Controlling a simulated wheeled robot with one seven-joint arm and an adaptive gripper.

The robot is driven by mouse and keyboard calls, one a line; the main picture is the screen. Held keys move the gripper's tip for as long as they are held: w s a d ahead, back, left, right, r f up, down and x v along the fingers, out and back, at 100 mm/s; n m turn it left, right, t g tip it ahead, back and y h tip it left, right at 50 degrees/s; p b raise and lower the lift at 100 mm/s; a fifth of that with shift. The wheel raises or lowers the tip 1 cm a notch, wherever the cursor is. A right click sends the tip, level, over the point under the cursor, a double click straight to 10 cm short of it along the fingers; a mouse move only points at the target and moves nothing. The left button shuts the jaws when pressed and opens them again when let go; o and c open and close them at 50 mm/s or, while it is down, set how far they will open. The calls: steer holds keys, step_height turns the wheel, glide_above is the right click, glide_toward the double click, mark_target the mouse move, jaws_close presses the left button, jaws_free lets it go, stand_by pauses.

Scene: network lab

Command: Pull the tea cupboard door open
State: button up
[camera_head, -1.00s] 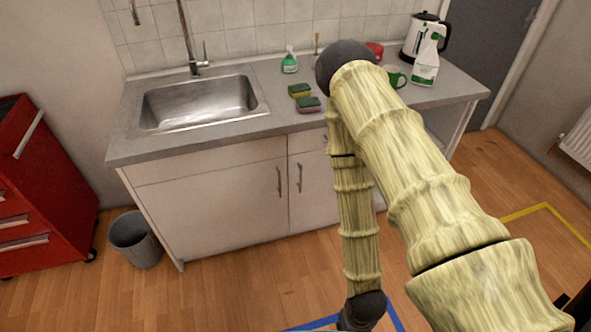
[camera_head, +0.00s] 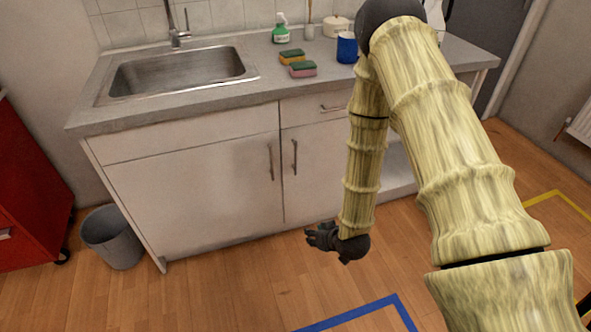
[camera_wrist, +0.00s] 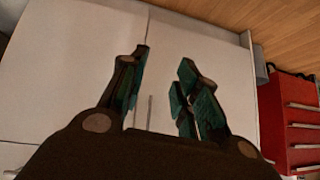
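The white cupboard under the counter has two shut doors, a wide left door (camera_head: 200,195) and a narrower right door (camera_head: 318,170) below a drawer. Upright bar handles, the left one (camera_head: 270,162) and the right one (camera_head: 294,157), stand close together at the meeting edges. Nothing marks which door is the tea cupboard's. My gripper (camera_head: 311,237) is low in front of the right door, below the handles, pointing left. In the wrist view my gripper (camera_wrist: 165,72) has its fingers apart with nothing between the tips. A handle (camera_wrist: 149,112) shows behind them, apart from the fingers.
A grey bin (camera_head: 113,238) stands left of the cupboard beside a red tool cabinet (camera_head: 28,185). The counter (camera_head: 235,92) holds sponges (camera_head: 298,64), a green bottle (camera_head: 281,30) and a blue mug (camera_head: 347,48). The floor before the doors is clear.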

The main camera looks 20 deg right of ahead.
steer(key=w+d+t+y+b, duration=0.15)
steer(key=w+t+b, duration=0.35)
steer(key=w+b, duration=0.75)
steer(key=n+t+b, duration=0.2)
steer(key=t+b, duration=0.2)
steer(key=b, duration=0.5)
glide_toward(296, 157)
steer(key=shift+y, duration=0.35)
steer(key=x, duration=0.3)
steer(key=b+x, duration=0.1)
steer(key=x, duration=0.3)
steer(key=b+x, duration=0.1)
steer(key=x, duration=0.2)
steer(key=shift+w+d+f, duration=0.15)
steer(key=shift+w+d, duration=0.05)
steer(key=shift+w, duration=0.15)
jaws_close()
